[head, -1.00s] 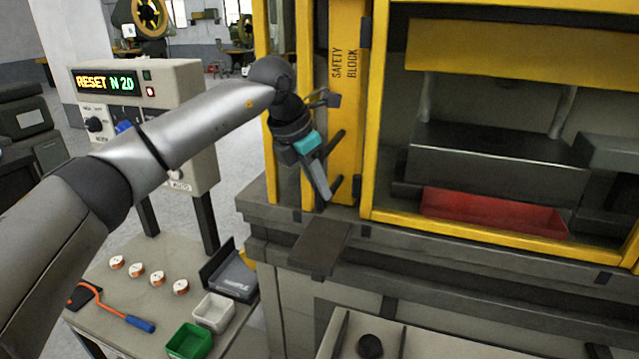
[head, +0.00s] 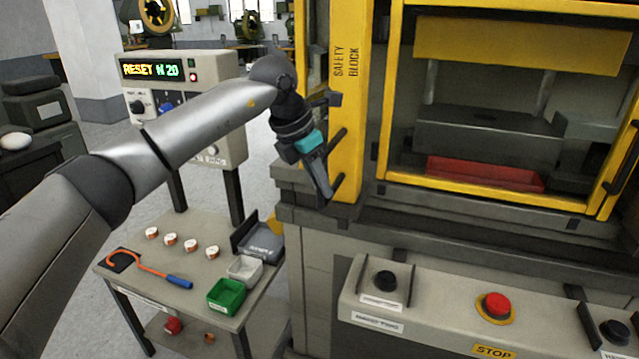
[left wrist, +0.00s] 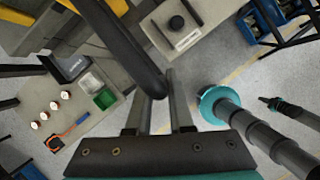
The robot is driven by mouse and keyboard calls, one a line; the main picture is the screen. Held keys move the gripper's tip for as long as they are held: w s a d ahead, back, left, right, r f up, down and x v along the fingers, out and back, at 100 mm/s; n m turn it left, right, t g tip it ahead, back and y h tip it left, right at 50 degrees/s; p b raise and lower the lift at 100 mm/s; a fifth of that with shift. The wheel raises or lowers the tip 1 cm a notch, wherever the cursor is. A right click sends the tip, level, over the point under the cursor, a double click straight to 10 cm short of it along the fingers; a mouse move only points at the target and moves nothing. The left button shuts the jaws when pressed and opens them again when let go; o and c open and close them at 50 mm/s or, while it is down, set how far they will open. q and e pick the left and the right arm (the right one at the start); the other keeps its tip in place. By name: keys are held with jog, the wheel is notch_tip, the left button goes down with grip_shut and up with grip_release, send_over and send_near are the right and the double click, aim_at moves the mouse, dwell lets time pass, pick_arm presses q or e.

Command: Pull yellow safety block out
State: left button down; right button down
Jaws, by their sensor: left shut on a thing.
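The yellow safety block (head: 346,110) is a tall upright bar with SAFETY BLOCK lettered on it. It stands at the left front of the press, in front of the press's left edge in the head view. Black handle parts stick out on its side. My left gripper (head: 328,198) is shut on the black handle, low beside the block. In the left wrist view the dark handle (left wrist: 130,45) runs down between the fingertips (left wrist: 158,92). My right gripper (left wrist: 272,102) seems to show small at the right of that view; its jaws are too small to read.
The press window frame (head: 384,90) and ledge (head: 450,215) lie right of and behind the block. A button panel (head: 440,312) with a red stop button (head: 496,305) is in front. A table (head: 150,240) with coils, a green bin (head: 227,294) and a hook tool (head: 150,268) stands at left.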

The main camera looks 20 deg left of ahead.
pick_arm(q)
jog(key=shift+s+f, duration=0.1)
jog(key=shift+f, duration=0.05)
jog(key=c, duration=1.2)
grip_release()
jog(key=shift+o, duration=1.4)
jog(key=shift+s, duration=0.15)
jog(key=shift+o, duration=0.6)
pick_arm(e)
jog(key=shift+w, duration=0.3)
pick_arm(q)
jog(key=shift+r, duration=0.2)
jog(key=v, duration=1.5)
jog(key=shift+b, duration=0.45)
pick_arm(e)
jog(key=shift+s+f, duration=0.15)
jog(key=shift+f, duration=0.3)
